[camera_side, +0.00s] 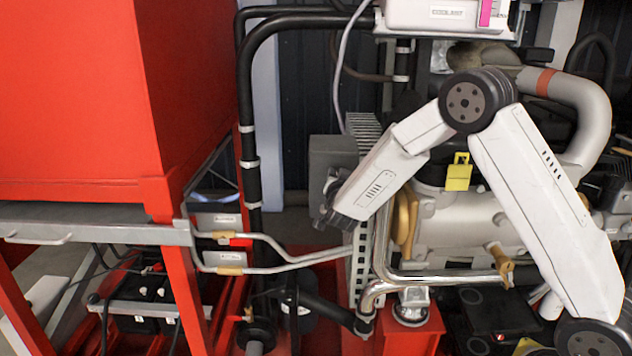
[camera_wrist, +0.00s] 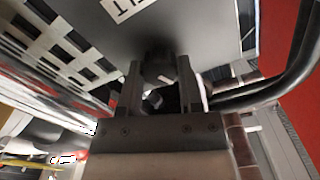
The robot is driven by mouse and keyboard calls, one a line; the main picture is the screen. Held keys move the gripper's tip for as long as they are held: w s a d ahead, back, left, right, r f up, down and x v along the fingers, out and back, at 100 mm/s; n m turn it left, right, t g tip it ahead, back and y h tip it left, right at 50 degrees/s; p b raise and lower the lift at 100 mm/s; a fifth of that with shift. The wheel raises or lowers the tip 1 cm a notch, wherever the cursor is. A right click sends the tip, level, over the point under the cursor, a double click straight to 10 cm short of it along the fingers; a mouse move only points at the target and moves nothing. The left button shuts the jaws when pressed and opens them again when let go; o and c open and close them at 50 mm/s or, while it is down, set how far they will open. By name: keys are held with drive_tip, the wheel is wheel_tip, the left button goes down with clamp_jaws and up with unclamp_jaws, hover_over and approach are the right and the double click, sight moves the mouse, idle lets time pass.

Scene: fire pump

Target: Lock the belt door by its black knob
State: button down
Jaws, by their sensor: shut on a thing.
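The belt door is a flat grey panel (camera_wrist: 200,25) with a partly cut-off white label, at the top of the wrist view. In the side view it appears as a dark grey box face (camera_side: 333,158) beside a slotted metal guard. The black knob (camera_wrist: 158,66) stands out from the panel, with a short pale mark near it. My gripper (camera_wrist: 157,72) has one finger on each side of the knob and is shut on it. In the side view my gripper (camera_side: 325,200) is at the lower part of the grey door, and the knob is hidden there.
A slotted metal guard (camera_wrist: 60,40) lies left of the panel in the wrist view. A black pipe (camera_wrist: 275,92) curves close by on the right. In the side view, a red cabinet (camera_side: 110,100) stands left, and a yellow padlock-shaped tag (camera_side: 458,176) is behind my arm.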

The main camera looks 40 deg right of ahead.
drive_tip(key=m, duration=0.4)
drive_tip(key=shift+m, duration=0.3)
idle(0.4)
drive_tip(key=shift+c, duration=1.3)
unclamp_jaws()
drive_tip(key=shift+s, duration=0.1)
drive_tip(key=v, duration=0.7)
drive_tip(key=shift+s+a, duration=0.3)
